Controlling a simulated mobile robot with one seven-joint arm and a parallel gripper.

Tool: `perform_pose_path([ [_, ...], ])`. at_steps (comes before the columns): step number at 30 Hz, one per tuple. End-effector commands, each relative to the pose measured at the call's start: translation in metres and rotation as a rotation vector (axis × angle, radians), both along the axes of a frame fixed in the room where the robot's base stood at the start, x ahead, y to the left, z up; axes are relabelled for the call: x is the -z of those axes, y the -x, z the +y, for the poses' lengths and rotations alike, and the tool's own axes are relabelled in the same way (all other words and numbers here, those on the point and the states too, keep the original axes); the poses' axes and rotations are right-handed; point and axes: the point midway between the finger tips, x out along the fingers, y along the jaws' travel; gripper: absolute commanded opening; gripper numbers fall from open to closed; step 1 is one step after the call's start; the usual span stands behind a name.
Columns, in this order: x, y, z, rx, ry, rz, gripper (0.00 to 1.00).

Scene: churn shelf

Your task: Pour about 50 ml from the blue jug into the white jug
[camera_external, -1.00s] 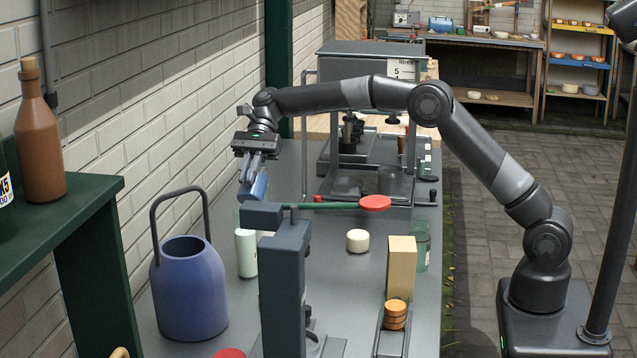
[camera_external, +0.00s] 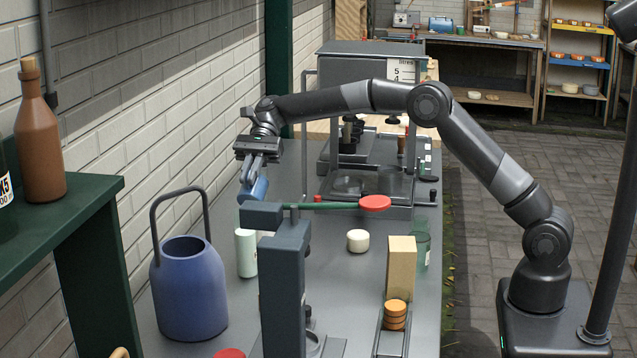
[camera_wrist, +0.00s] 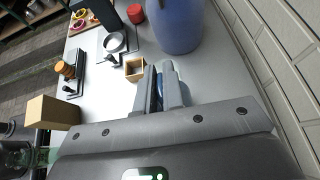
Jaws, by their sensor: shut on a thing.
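My gripper (camera_external: 259,176) is shut on the blue jug (camera_external: 255,190), a small blue vessel that looks tilted. Its lower part is hidden behind a dark grey stand in the external view. A pale, whitish upright cylinder, perhaps the white jug (camera_external: 246,254), stands on the bench below and slightly left of the held jug. I cannot tell the height gap between them. In the wrist view my gripper's fingers (camera_wrist: 161,85) close on a thin strip of the blue jug (camera_wrist: 158,92). The white jug cannot be made out there. No liquid is visible.
A large blue-grey churn with a hoop handle (camera_external: 190,292) stands at the left by the wall. The dark grey stand (camera_external: 285,270) with a green lever and red knob (camera_external: 375,203) is in front. A tan block (camera_external: 401,266) and cream round piece (camera_external: 358,240) stand right.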

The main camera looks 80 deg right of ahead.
Motion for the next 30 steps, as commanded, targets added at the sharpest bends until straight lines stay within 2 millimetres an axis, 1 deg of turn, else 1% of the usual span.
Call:
perform_pose_path([
  [15,0.002,0.000,-0.002,-0.001,-0.055,-0.003,0.00],
  [17,-0.003,0.000,0.003,-0.004,-0.007,-0.006,0.00],
  [20,-0.009,0.000,0.016,-0.006,0.160,-0.002,0.00],
  [22,-0.009,-0.001,0.018,-0.003,0.241,0.006,0.00],
  [26,-0.007,-0.001,0.017,0.000,0.269,0.013,0.00],
  [30,-0.009,-0.001,0.020,-0.001,0.305,0.012,0.00],
])
